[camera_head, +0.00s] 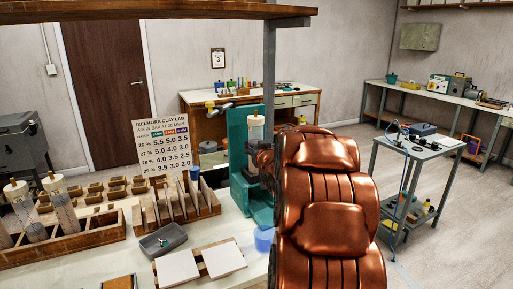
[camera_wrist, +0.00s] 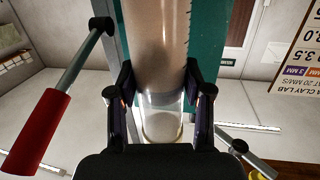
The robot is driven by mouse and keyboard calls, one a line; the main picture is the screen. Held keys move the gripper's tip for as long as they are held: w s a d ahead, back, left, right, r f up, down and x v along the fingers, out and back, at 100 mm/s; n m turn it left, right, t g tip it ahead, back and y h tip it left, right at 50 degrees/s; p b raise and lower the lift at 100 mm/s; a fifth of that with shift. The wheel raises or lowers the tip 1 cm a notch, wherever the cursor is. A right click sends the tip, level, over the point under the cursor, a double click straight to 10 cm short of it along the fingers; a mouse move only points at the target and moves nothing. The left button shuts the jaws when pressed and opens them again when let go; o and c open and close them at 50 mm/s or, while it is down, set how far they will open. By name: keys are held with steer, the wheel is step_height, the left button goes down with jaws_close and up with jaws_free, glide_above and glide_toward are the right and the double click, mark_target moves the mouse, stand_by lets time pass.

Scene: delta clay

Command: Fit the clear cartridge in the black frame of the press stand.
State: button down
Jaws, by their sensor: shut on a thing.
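The clear cartridge (camera_wrist: 160,95) fills the middle of the wrist view, with brownish clay in it and a clear end with a pale rim nearest my gripper. My gripper (camera_wrist: 159,82) is shut on it, one dark finger on each side. The teal press stand (camera_head: 239,150) stands on the table in the head view. The cartridge (camera_head: 257,126) shows upright in front of its column, with my gripper (camera_head: 266,160) at its lower part. The teal column (camera_wrist: 207,40) is close behind it in the wrist view. I cannot make out the black frame or whether the cartridge touches it.
A red-handled lever (camera_wrist: 38,130) is close to the left of my gripper in the wrist view. A wooden rack (camera_head: 65,240) with other cartridges, a slotted wooden holder (camera_head: 178,212), a grey tray (camera_head: 163,240) and white tiles (camera_head: 222,258) occupy the table. My arm hides the right side.

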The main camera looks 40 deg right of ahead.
steer(key=shift+f, duration=0.1)
stand_by(0.4)
steer(key=shift+c, duration=2)
jaws_free()
steer(key=v, duration=1.2)
steer(key=shift+a, duration=0.1)
